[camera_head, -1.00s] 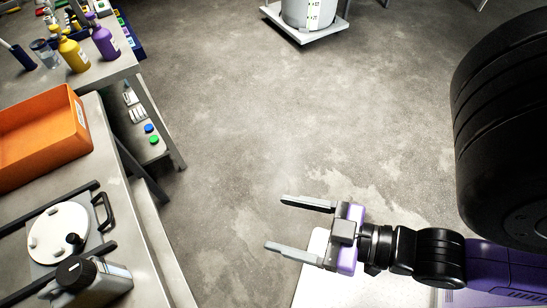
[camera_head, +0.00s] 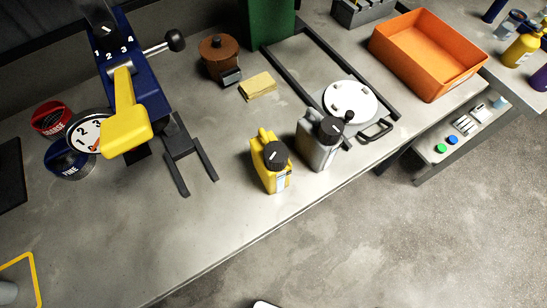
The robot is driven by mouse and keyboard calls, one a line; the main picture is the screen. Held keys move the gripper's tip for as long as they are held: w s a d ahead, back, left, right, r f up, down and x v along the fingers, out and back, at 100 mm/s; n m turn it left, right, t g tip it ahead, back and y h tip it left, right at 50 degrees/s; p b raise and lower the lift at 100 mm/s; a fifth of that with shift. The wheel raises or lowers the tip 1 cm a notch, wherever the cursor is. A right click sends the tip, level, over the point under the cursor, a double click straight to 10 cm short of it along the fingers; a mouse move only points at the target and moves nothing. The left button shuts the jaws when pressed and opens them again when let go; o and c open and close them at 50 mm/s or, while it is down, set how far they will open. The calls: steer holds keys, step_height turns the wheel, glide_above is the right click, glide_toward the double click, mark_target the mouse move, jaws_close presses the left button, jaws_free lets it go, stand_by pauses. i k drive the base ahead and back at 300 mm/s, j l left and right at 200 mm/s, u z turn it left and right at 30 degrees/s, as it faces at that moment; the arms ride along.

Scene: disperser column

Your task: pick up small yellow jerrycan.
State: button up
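The small yellow jerrycan (camera_head: 266,172) stands upright on the grey workbench (camera_head: 215,235), close to its front edge. It has a black cap with a white mark and a pale label low on its side. A grey jerrycan (camera_head: 316,152) with a black cap stands just to its right, apart from it. My gripper does not show clearly in the present view. A pale sliver with a dark edge shows at the bottom edge, but I cannot tell what it is.
Left of the jerrycan, a blue column machine (camera_head: 136,62) with a yellow lever (camera_head: 125,125) and a dark fork (camera_head: 184,163) stands on the bench. Behind are yellow cards (camera_head: 258,86) and a brown pot (camera_head: 219,58). An orange bin (camera_head: 425,55) is at right.

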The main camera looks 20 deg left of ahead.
mark_target(275, 182)
steer(key=k+l+u, duration=0.1)
steer(key=l+u, duration=0.3)
steer(key=k+l+u, duration=0.1)
steer(key=l+u, duration=0.25)
steer(key=k+l+u, duration=0.15)
steer(key=u, duration=0.25)
